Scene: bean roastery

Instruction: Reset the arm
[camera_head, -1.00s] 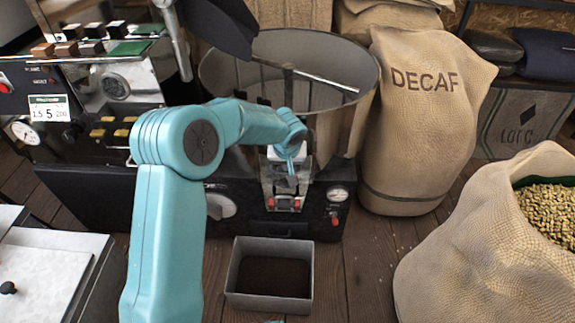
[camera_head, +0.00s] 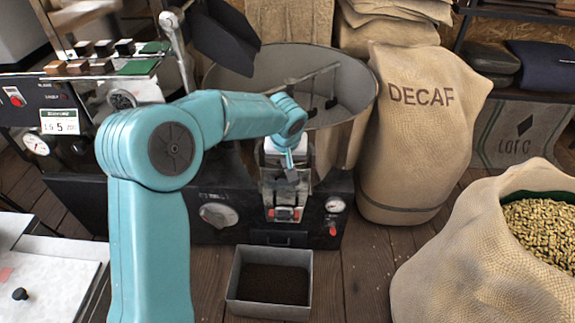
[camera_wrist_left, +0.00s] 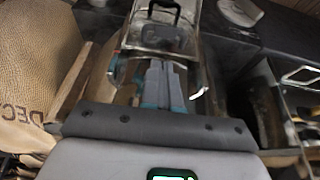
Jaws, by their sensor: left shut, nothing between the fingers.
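My left arm (camera_head: 155,200) is teal and comes in from the bottom left in the head view, bent at the elbow and reaching right. My left gripper (camera_head: 289,163) hangs at its end in front of the metal chute on the roaster's front. It overlaps the chute in the picture, and I cannot tell whether they touch. In the left wrist view its two grey fingers (camera_wrist_left: 166,84) are together, with nothing between them. My right gripper is out of view.
A round metal drum (camera_head: 352,82) stands behind the gripper. A grey bin (camera_head: 233,284) with dark contents sits on the floor below. A DECAF sack (camera_head: 415,140) and an open sack of beans (camera_head: 480,260) stand right. A white-topped surface (camera_head: 55,262) is bottom left.

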